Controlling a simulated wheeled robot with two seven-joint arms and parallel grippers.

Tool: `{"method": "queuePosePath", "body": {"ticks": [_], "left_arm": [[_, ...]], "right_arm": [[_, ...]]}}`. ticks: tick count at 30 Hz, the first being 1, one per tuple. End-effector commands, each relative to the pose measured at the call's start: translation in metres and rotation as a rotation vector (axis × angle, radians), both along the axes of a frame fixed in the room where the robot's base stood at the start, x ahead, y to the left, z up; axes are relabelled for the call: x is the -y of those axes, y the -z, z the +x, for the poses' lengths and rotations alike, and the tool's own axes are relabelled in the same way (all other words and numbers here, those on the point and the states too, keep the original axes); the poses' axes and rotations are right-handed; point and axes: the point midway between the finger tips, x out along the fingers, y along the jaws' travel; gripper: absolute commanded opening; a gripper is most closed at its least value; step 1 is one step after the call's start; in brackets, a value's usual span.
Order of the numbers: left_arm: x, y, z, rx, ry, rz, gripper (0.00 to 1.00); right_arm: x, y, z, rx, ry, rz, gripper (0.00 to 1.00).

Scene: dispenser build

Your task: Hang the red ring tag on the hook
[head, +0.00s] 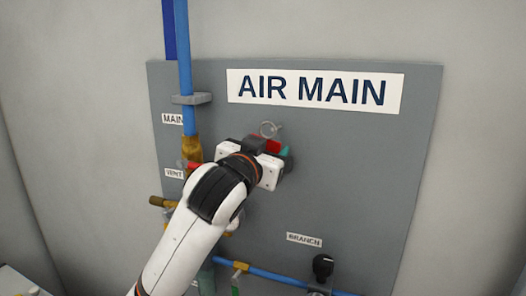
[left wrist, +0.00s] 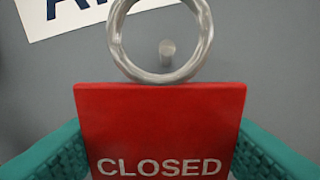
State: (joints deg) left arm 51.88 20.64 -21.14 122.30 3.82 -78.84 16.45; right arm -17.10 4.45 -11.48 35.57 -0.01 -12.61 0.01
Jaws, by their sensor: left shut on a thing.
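The red ring tag (left wrist: 160,125) reads CLOSED and has a silver ring (left wrist: 118,40) at its top. In the head view a bit of the red tag (head: 272,146) and its ring (head: 268,129) show beyond my gripper. My left gripper (left wrist: 160,150) is shut on the tag, with a teal finger at each side edge. A short grey metal peg, the hook (left wrist: 167,50), shows inside the ring's outline on the grey panel. I cannot tell whether the ring is around it or still in front of it. My right gripper is not in view.
The grey panel (head: 390,180) bears an AIR MAIN sign (head: 315,91) above the tag. A blue vertical pipe (head: 184,60) with a brass fitting (head: 192,150) stands to the left. A black knob (head: 322,267) and blue branch pipe (head: 275,277) are below. The panel's right side is clear.

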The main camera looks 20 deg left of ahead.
Motion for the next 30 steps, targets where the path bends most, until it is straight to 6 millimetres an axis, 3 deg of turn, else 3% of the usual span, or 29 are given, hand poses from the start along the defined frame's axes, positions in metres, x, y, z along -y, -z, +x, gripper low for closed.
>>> {"method": "queuePosePath", "body": {"ticks": [15, 30], "left_arm": [[0.001, 0.008, 0.027, -0.001, 0.000, 0.000, 0.34], [0.001, 0.013, 0.031, -0.007, -0.001, 0.001, 0.34]], "right_arm": [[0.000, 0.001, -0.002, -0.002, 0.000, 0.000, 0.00], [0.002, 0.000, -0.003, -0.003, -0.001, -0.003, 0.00]]}}
